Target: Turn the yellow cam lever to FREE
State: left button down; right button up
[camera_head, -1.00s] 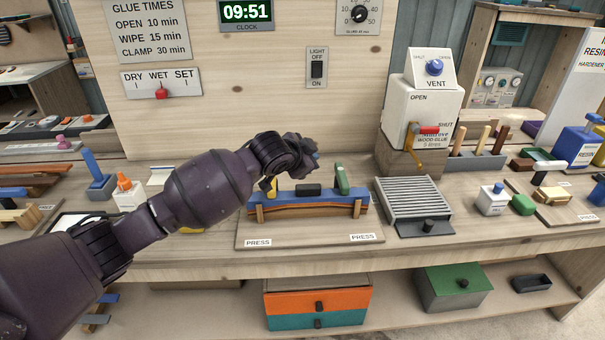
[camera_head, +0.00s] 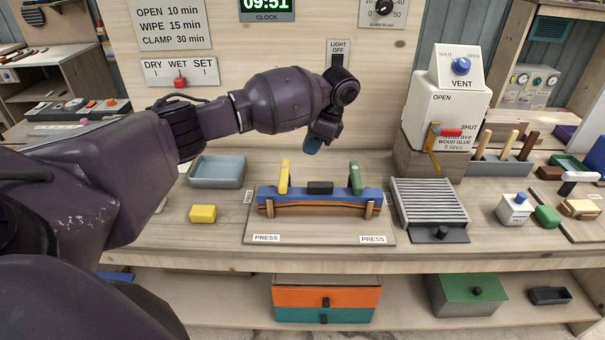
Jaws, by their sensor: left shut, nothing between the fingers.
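The yellow cam lever (camera_head: 285,177) stands nearly upright at the left end of the blue clamp bar (camera_head: 330,195) on the press board. A green lever (camera_head: 355,177) stands at the bar's right end, with a black block (camera_head: 320,188) between them. I cannot read a FREE mark near the yellow lever. My right gripper is not in view.
A yellow block (camera_head: 203,214) and a grey tray (camera_head: 217,172) lie left of the press. A ribbed grey rack (camera_head: 428,202) stands close on the right. The white glue dispenser (camera_head: 444,112) with a red-handled tap is behind it. The bench front is clear.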

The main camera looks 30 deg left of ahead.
aim_at(284, 176)
pick_arm(q)
jog(key=shift+s+a, duration=0.1)
jog(key=shift+s, duration=0.05)
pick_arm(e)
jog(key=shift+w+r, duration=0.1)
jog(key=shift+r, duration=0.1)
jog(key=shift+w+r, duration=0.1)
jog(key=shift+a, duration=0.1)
pick_arm(q)
jog(key=x, duration=0.8)
jog(key=shift+s, duration=0.1)
jog(key=shift+x, duration=0.95)
jog(key=shift+a, duration=0.1)
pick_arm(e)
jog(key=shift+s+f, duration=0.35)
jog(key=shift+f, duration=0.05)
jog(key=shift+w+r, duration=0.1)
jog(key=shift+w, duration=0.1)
pick_arm(q)
jog(key=shift+m, duration=0.4)
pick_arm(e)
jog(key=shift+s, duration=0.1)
